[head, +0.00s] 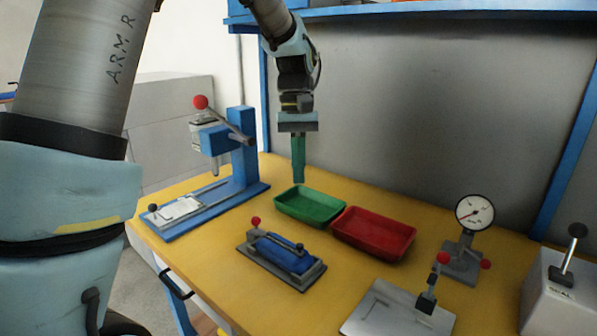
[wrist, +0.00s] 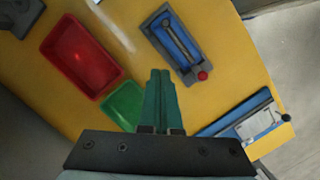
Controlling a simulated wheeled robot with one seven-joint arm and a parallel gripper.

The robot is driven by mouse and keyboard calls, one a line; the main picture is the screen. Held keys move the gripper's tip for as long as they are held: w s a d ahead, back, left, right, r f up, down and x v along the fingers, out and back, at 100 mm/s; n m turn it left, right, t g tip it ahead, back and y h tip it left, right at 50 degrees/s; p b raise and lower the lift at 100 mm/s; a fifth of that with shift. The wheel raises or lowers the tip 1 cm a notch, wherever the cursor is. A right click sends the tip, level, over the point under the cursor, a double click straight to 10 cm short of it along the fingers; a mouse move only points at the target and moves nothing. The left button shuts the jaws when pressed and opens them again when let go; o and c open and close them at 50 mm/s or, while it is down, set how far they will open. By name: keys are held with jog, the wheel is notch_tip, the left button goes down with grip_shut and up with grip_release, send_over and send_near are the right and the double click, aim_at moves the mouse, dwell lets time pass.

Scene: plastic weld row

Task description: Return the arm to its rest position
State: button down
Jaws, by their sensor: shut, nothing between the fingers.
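My gripper (head: 298,172) hangs pointing down above the back edge of the green tray, with its green fingers together and nothing between them. In the wrist view my gripper (wrist: 160,78) shows its two green fingers side by side, closed. My arm comes down from the top of the head view to the gripper. The green tray (head: 309,206) looks empty and sits just below and beside the fingertips in the head view. In the wrist view the fingers partly hide the green tray (wrist: 124,104).
A red tray (head: 374,232) sits beside the green one. A blue clamp fixture (head: 284,254) stands in front. A blue press (head: 243,150) with a red knob stands left. A gauge (head: 474,213), a grey plate fixture (head: 395,314) and a sealing box (head: 560,295) stand right. A shelf runs overhead.

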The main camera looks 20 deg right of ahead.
jog(key=shift+a, duration=0.1)
jog(key=s+a+f+n+t, duration=0.1)
jog(key=a+f+t, duration=0.1)
jog(key=a, duration=1.2)
jog(key=s+a+f+n+t, duration=0.1)
jog(key=a+f, duration=0.4)
jog(key=a, duration=1)
jog(key=shift+s+a+t+h+p, duration=0.15)
jog(key=shift+s+t+h+p, duration=0.3)
jog(key=shift+t, duration=0.15)
